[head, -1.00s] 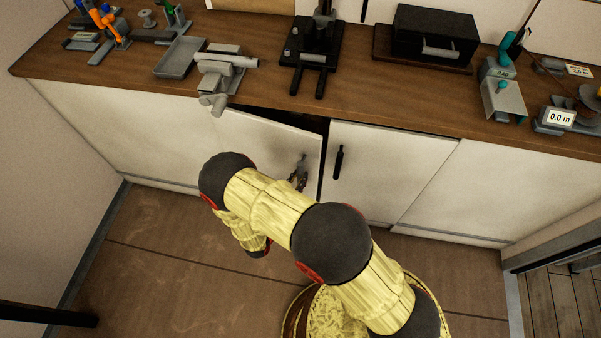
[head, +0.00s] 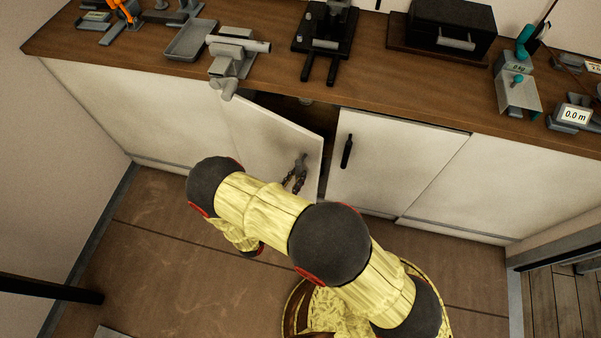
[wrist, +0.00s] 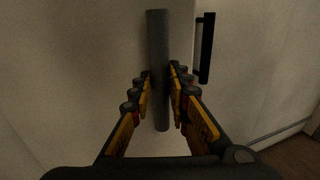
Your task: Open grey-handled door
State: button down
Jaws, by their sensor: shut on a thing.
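The grey-handled door (head: 262,135) is a white cabinet door under the counter, hinged on its left and standing partly open, with a dark gap along its top and right edge. Its grey handle (wrist: 158,40) is an upright bar in the wrist view. My gripper (wrist: 160,85) is shut on this handle, one finger on each side. In the head view my gripper (head: 294,178) shows at the door's right edge, partly hidden by my arm. Beside it is a shut white door (head: 385,165) with a black handle (head: 347,152), which also shows in the wrist view (wrist: 206,48).
The wooden counter (head: 395,95) above carries a grey vise (head: 232,55) overhanging its front edge, a black press stand (head: 318,35), a black box (head: 450,28) and a scale (head: 517,90). The brown floor (head: 170,235) before the door is clear.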

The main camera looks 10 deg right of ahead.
jog(key=s+a, duration=0.3)
jog(key=a, duration=0.2)
jog(key=shift+s+a+r, duration=0.2)
jog(key=shift+a, duration=0.1)
jog(key=s+a+b, duration=0.2)
jog(key=s+a, duration=0.2)
jog(key=a, duration=0.4)
dwell(0.6)
jog(key=shift+s+f, duration=0.1)
jog(key=shift+s, duration=0.05)
jog(key=shift+b, duration=0.3)
